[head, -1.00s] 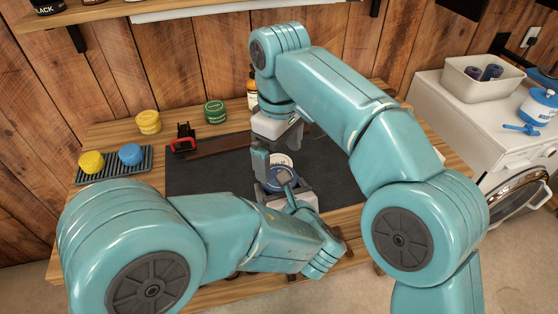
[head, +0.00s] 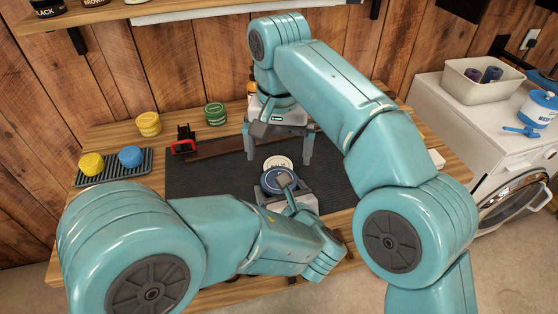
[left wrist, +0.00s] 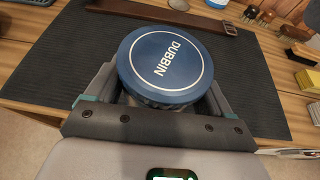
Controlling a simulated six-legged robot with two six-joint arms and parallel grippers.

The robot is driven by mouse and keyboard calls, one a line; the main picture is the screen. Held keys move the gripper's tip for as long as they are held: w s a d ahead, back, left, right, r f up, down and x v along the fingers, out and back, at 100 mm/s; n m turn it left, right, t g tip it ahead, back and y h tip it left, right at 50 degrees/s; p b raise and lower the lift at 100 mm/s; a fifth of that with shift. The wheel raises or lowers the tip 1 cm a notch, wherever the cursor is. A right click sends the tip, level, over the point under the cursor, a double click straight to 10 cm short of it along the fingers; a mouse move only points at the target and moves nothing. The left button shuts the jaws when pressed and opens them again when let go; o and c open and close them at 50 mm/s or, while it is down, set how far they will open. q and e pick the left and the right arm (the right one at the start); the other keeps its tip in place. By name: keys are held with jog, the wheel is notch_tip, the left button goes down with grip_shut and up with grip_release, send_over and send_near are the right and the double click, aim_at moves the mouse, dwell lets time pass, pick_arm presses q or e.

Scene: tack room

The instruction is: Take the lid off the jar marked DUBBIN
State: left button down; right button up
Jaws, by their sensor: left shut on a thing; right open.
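The jar marked DUBBIN has a round blue lid (left wrist: 165,65) with white lettering and a white ring. The lid is on the jar. My left gripper (left wrist: 165,100) is shut on the jar, one finger on each side below the lid. In the head view the blue lid (head: 278,182) shows partly behind my left gripper (head: 285,190). A pale round lettered top (head: 278,163) shows just beyond it; I cannot tell what it belongs to. My right gripper (head: 279,157) is open and empty, fingers pointing down, beyond the jar.
A dark mat (head: 205,180) covers the middle of the bench. A yellow-lidded jar (head: 148,122), a green jar (head: 214,112) and a ridged tray (head: 112,170) with yellow and blue round things stand left. A brush (left wrist: 298,53) shows in the wrist view. My right arm hides the bench's right side.

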aim_at(279, 170)
notch_tip(279, 170, down, 6)
jog(key=shift+f, duration=0.1)
jog(key=shift+c, duration=0.3)
jog(key=c, duration=1)
jog(key=n, duration=0.6)
jog(key=shift+r, duration=0.25)
jog(key=shift+r, duration=0.95)
